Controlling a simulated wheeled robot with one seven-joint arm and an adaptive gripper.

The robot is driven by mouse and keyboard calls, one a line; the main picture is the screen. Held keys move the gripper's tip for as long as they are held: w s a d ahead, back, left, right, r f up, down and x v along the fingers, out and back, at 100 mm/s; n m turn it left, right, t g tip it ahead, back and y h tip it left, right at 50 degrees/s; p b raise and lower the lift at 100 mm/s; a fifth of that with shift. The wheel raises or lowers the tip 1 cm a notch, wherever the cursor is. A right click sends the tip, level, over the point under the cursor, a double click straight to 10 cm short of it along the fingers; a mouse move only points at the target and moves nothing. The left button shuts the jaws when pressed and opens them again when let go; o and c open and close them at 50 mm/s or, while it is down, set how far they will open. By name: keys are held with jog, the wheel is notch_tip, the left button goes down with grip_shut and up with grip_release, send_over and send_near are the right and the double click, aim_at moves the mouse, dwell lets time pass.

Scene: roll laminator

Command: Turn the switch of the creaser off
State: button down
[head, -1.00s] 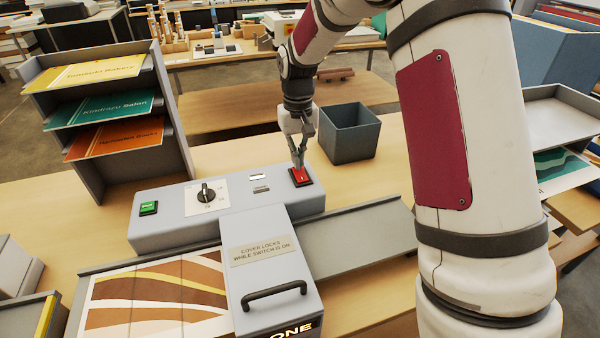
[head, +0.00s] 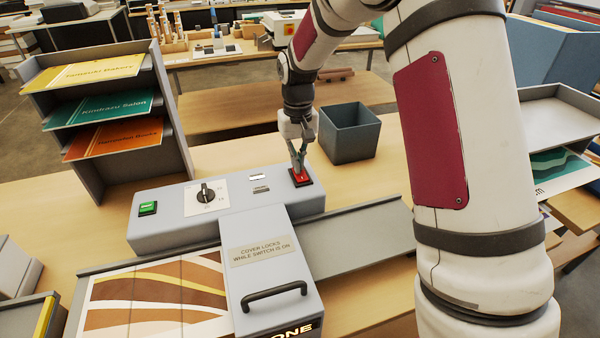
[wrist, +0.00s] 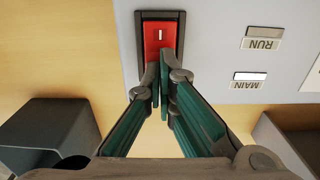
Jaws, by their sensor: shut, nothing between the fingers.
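The creaser (head: 165,222) is a grey machine on the table. Its red rocker switch (head: 301,176) sits in a black frame at the right end of the top; the wrist view shows the switch (wrist: 160,36) with a white line mark near its middle. My gripper (head: 299,168) points down at the switch. In the wrist view its closed fingertips (wrist: 158,72) are at the switch's near end and hide part of it. They look to be touching or just above it; I cannot tell which. The gripper is shut and empty.
A green button (head: 148,208) and a black knob (head: 206,194) are on the same panel. The MAIN label window (wrist: 249,76) looks bright, the RUN window (wrist: 263,38) duller. A cover with a handle (head: 274,291) is in front. A dark bin (head: 350,135) stands behind.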

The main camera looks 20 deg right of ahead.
jog(key=shift+f, duration=0.2)
jog(key=shift+r+p, duration=0.35)
jog(key=shift+r, duration=3.15)
jog(key=shift+s+r, duration=0.1)
jog(key=shift+r, duration=0.1)
jog(key=s+r+t, duration=0.3)
jog(key=s+r, duration=1)
jog(key=s, duration=0.2)
jog(key=s+t, duration=0.2)
jog(key=s, duration=1.4)
jog(key=shift+s+r+t, duration=0.2)
jog(key=shift+r+t, duration=0.1)
jog(key=shift+r, duration=0.1)
